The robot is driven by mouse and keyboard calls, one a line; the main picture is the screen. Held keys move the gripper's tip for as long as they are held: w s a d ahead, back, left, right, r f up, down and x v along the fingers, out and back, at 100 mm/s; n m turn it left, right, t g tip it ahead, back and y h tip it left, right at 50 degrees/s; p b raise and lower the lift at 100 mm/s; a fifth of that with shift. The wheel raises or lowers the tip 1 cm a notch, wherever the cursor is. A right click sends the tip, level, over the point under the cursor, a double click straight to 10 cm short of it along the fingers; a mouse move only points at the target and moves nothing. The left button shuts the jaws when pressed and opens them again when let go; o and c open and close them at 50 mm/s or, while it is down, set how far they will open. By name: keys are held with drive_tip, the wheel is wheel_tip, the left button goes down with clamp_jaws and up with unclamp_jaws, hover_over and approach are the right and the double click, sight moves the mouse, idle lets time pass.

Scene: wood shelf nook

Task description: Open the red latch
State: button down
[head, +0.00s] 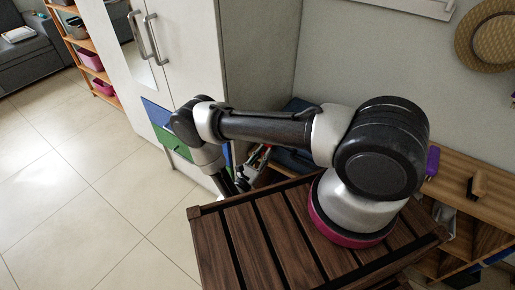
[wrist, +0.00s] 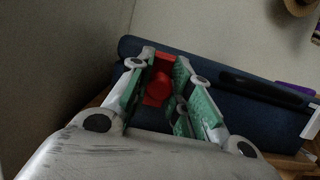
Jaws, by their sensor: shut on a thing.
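The red latch (wrist: 158,88) shows in the wrist view, on the front of a dark blue case (wrist: 225,83). My gripper (wrist: 164,62) has green-padded fingers, one on each side of the latch, and is shut on it. The fingers hide parts of the latch's edges, and I cannot tell how far it is turned or lifted. In the head view the case (head: 297,158) shows only partly behind my arm. My gripper (head: 258,160) is low beside it there, mostly hidden, and the latch cannot be made out.
A black handle (wrist: 268,90) lies along the case to the right of the latch. A pale cabinet (head: 190,50) stands close on the left in the head view. A wooden shelf (head: 465,165) with small items is at the right. The tiled floor (head: 85,190) at left is clear.

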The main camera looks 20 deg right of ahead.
drive_tip(key=shift+s+a+f+t+h, duration=0.3)
drive_tip(key=shift+f+t+h, duration=0.25)
drive_tip(key=shift+h, duration=0.25)
drive_tip(key=c, duration=1.3)
unclamp_jaws()
drive_tip(key=shift+o, duration=0.2)
drive_tip(key=shift+a, duration=0.1)
drive_tip(key=v, duration=0.7)
drive_tip(key=shift+f, duration=0.15)
drive_tip(key=shift+s, duration=0.1)
